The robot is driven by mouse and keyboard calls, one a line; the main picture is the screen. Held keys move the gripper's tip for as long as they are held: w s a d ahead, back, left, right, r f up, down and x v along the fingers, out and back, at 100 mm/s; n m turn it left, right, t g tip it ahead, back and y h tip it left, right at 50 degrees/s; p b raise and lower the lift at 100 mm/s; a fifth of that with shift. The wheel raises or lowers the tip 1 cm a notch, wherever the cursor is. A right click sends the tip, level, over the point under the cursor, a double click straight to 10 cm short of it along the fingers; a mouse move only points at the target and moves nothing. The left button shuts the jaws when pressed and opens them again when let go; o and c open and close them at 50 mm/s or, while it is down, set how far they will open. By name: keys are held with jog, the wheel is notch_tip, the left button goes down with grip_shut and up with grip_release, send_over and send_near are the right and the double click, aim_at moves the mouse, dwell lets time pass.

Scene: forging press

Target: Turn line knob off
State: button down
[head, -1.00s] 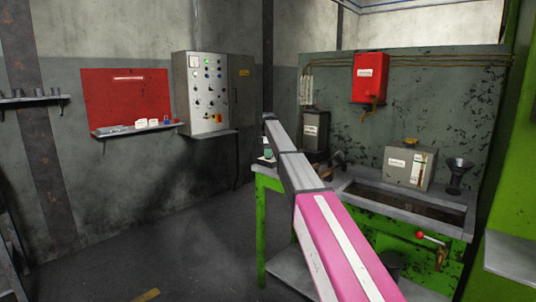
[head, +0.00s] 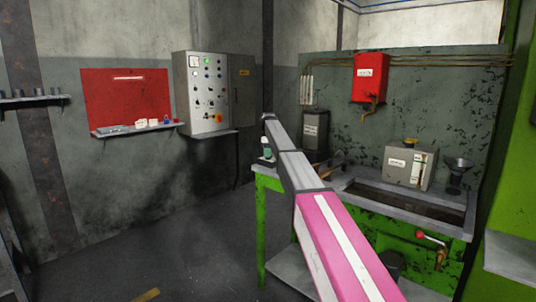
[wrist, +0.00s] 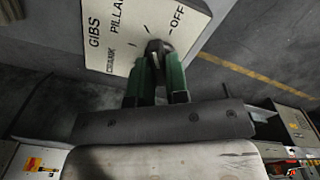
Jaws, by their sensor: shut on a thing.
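The line knob (wrist: 154,47) is a small dark knob on a cream panel (wrist: 112,17) in the wrist view. The panel has the printed words GIBS, PILLAR, CRANK and OFF around the knob, with short tick marks. OFF is to the upper right of the knob. My gripper (wrist: 156,60) has green fingers and is shut on the knob from below in the picture. The fingers cover part of the knob, so I cannot tell exactly which mark it points to. In the head view the gripper and knob are hidden beyond my arm.
In the head view, a grey control cabinet (head: 207,95) and a red board (head: 126,97) are on the left wall. A green bench (head: 380,232) with a sink, grey boxes and a red box (head: 370,76) stands at right. The floor at left is mostly clear.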

jog(key=m, duration=0.6)
jog(key=shift+m, duration=0.3)
dwell(0.4)
jog(key=c, duration=1.1)
grip_release()
jog(key=shift+r, duration=0.15)
notch_tip(320, 180, up, 11)
jog(key=shift+f, duration=0.2)
